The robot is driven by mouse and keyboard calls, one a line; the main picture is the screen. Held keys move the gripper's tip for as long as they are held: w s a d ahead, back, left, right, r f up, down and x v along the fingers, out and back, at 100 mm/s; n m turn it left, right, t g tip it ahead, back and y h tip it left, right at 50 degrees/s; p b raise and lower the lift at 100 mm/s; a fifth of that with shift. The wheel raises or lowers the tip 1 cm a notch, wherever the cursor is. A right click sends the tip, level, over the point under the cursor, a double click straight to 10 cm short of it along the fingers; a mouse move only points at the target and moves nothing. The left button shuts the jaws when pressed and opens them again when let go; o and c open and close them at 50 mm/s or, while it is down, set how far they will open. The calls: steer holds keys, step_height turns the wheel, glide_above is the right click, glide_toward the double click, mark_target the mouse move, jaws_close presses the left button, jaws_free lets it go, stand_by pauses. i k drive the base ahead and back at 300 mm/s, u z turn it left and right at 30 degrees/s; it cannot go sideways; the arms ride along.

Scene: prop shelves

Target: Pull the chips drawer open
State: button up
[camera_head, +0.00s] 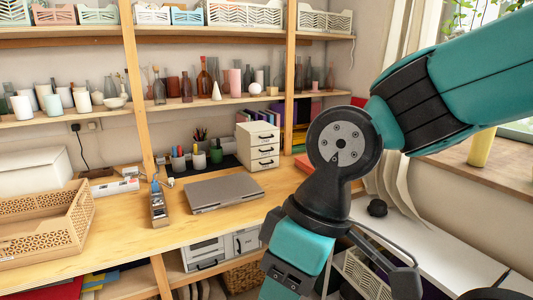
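A small cream drawer unit (258,147) stands on the wooden desk, at the back near the right post. It has several stacked drawers with dark pulls, and they look shut. White drawer fronts (205,254) with dark handles also show under the desk, partly hidden by my arm. I cannot read any label, so I cannot tell which drawer is the chips drawer. My teal and black arm crosses the right side of the view, in front of the desk's right end. My gripper's fingertips do not show.
A closed grey laptop (223,193) lies on the desk. Pen cups (197,158) stand behind it, and a cutout wooden crate (45,228) is at the left. Shelves above hold bottles, candles and baskets. A white worktop (430,235) is at the right.

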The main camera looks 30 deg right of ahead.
mark_target(259, 146)
steer(key=z, duration=0.45)
steer(key=i, duration=1.1)
steer(key=u, duration=0.4)
